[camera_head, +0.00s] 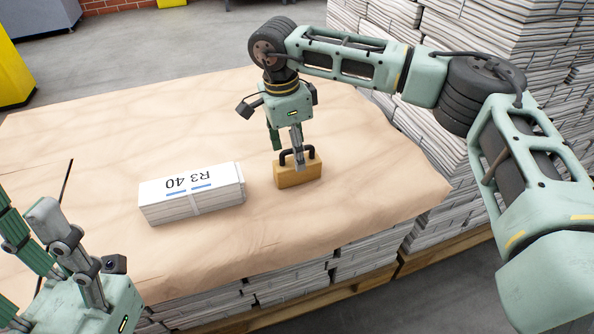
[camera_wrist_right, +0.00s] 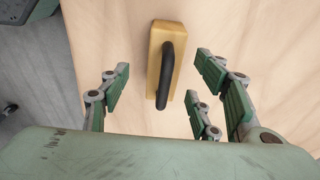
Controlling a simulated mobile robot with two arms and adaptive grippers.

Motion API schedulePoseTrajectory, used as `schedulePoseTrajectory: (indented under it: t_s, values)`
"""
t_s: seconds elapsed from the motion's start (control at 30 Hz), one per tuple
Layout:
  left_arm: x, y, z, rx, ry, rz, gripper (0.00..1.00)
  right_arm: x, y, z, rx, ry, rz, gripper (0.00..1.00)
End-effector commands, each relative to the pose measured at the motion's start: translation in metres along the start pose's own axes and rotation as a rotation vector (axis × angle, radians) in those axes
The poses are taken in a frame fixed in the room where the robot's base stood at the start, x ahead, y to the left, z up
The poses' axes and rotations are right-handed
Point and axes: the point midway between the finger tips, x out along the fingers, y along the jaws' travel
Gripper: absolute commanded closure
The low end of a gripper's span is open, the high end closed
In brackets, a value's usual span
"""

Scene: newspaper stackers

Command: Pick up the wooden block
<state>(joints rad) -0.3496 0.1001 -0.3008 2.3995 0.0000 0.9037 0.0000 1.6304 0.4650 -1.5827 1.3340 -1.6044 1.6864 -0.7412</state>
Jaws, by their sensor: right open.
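The wooden block (camera_head: 297,173) is tan with a black handle on top and stands on the paper-covered stack. My right gripper (camera_head: 287,148) is above and just behind it in the head view, fingers pointing down. In the right wrist view the block (camera_wrist_right: 156,50) with its black handle lies ahead, between the spread fingers of the open right gripper (camera_wrist_right: 160,95). The fingers look empty; whether any touches the handle I cannot tell. My left gripper (camera_head: 50,240) shows at the lower left of the head view, away from the block, its fingers partly cut off.
A white paper bundle (camera_head: 192,193) marked "R3 40" lies left of the block on the brown paper cover (camera_head: 150,120). Tall newspaper stacks (camera_head: 500,40) stand at the back right. The cover behind the bundle is clear. The stack's front edge drops off below the block.

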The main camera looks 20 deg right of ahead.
Motion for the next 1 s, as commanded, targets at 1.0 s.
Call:
schedulePoseTrajectory:
  t_s: [1.0]
  values:
    - [-0.021,0.0,0.007,0.003,0.018,0.011,0.47,0.067,-0.005,-0.004,0.0,0.0,0.001,0.64]
